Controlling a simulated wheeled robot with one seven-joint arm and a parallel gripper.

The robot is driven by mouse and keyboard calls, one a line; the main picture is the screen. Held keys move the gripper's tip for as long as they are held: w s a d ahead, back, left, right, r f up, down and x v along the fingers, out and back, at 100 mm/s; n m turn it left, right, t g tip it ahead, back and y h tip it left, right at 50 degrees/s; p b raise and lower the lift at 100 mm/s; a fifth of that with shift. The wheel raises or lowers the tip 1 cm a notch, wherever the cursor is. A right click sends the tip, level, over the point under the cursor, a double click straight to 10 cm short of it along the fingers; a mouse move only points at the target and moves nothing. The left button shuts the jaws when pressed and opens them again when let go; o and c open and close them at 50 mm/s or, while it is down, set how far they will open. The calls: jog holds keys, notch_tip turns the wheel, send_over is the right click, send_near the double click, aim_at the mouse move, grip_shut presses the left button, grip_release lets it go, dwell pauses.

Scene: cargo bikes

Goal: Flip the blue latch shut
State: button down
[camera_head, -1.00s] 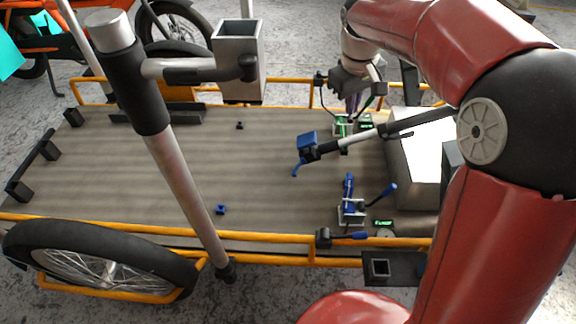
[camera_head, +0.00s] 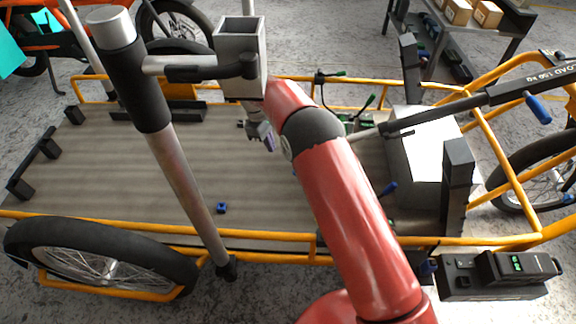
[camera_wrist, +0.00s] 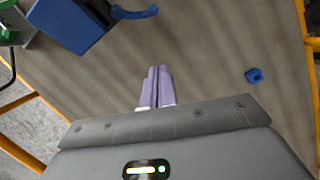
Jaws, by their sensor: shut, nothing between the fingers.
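In the head view a blue lever handle (camera_head: 389,188) shows just right of my arm. The rest of the blue latch is hidden behind the arm. My gripper (camera_head: 266,138) is over the middle of the cargo bed, left of that handle and apart from it. In the wrist view my gripper's lilac fingers (camera_wrist: 158,70) are together and empty above the bare boards. A blue block (camera_wrist: 72,22) and a curved blue piece (camera_wrist: 135,12) sit at the top left of the wrist view, clear of the fingers.
A small blue knob (camera_head: 222,208) is fixed on the bed; a blue knob (camera_wrist: 254,76) shows in the wrist view. A grey post (camera_head: 180,160) rises in front. A pale box (camera_head: 418,150) and a strut (camera_head: 440,112) stand right. Bed boards (camera_head: 120,180) are clear left.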

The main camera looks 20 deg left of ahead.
jog(key=x, duration=1)
jog(key=shift+d+f, duration=0.1)
jog(key=shift+s+d+r, duration=0.2)
jog(key=shift+d+r, duration=0.6)
jog(key=shift+d, duration=0.25)
jog(key=shift+s+d+r, duration=0.1)
jog(key=shift+d+r, duration=0.15)
jog(key=shift+d, duration=0.4)
